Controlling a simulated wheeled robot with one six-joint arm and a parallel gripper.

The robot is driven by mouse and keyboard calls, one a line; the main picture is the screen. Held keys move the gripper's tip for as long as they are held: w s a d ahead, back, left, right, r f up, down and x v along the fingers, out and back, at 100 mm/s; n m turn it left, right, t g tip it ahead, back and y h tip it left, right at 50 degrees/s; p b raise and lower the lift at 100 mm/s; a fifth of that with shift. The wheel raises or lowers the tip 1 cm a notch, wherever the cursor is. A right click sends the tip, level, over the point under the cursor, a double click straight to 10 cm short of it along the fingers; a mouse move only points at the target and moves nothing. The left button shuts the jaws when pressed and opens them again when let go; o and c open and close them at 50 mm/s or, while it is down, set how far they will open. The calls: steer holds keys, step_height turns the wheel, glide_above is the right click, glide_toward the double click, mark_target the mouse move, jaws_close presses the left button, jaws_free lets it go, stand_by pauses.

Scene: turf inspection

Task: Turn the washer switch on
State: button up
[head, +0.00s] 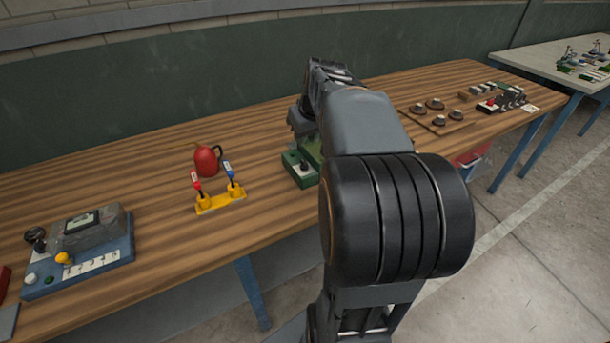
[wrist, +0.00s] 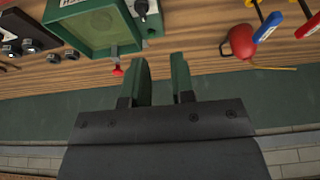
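A green box (wrist: 92,28) with a pale framed panel and a partly cut-off label stands on the wooden bench in the wrist view. A small red-tipped lever (wrist: 117,70) sticks out from its lower edge in the picture. A black knob (wrist: 142,8) is at its upper right. The label is not legible enough to tell which is the washer switch. My gripper (wrist: 161,58) is open and empty, its green fingers apart, just right of the red lever and not visibly touching it. In the head view my arm hides most of the green box (head: 300,170) and the fingers.
A blue control panel (head: 78,255) is at far left. Round dark pieces (head: 436,104) lie right. A green wall (head: 150,95) backs the bench.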

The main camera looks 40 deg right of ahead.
mark_target(305, 162)
steer(key=d+x, duration=0.1)
steer(key=x, duration=0.4)
steer(key=d+x, duration=0.1)
steer(key=x, duration=0.4)
steer(key=d+b+x, duration=0.1)
steer(key=x, duration=0.4)
steer(key=shift+d, duration=0.2)
steer(key=shift+r, duration=0.1)
jaws_close()
